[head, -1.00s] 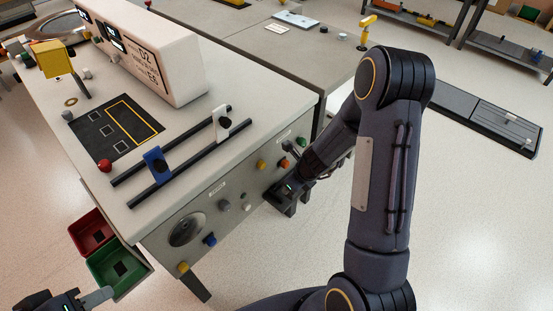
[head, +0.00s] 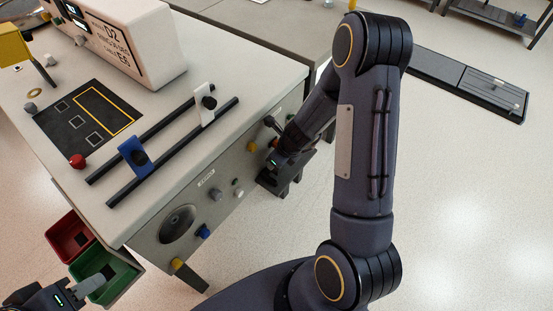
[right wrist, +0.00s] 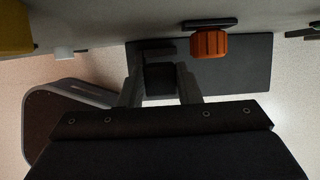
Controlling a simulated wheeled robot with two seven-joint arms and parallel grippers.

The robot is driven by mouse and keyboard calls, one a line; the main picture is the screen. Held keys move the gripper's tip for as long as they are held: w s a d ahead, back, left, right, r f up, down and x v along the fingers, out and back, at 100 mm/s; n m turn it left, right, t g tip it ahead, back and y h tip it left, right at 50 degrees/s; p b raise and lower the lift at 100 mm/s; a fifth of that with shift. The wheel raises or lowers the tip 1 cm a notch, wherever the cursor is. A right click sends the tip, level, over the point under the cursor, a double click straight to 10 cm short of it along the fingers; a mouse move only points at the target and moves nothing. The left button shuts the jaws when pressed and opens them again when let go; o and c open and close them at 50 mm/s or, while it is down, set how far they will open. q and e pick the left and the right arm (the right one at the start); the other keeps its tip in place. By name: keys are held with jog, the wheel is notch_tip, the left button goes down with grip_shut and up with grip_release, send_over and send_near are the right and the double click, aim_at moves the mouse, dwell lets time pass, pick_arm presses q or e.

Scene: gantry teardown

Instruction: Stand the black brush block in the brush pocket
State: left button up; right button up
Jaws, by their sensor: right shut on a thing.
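My right gripper (head: 283,183) is low against the front panel of the white bench, partly hidden by its own wrist. In the right wrist view its fingers (right wrist: 161,85) close on the two sides of a dark block (right wrist: 160,77), which looks like the black brush block. The block is just below the panel face. My left gripper (head: 92,284) is at the lower left, over the green bin; its pale finger shows, but its opening does not show clearly. I cannot make out which spot is the brush pocket.
A black mat (head: 62,122) with outlined squares lies on the bench top, beside two dark rails carrying a blue (head: 136,158) and a white clamp (head: 203,112). Knobs stick out of the panel, one orange (right wrist: 209,43). Red (head: 66,229) and green (head: 128,276) bins hang at the left corner.

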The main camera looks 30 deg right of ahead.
jog(key=shift+f, duration=0.1)
dwell(0.4)
jog(key=shift+f+b, duration=1.2)
jog(key=shift+f, duration=0.1)
jog(key=shift+f+b, duration=0.35)
jog(key=o, duration=1.1)
jog(key=shift+r, duration=0.1)
jog(key=p+v, duration=0.4)
jog(key=v, duration=0.3)
jog(key=shift+s+r, duration=0.15)
jog(key=shift+r, duration=0.1)
jog(key=shift+r, duration=0.1)
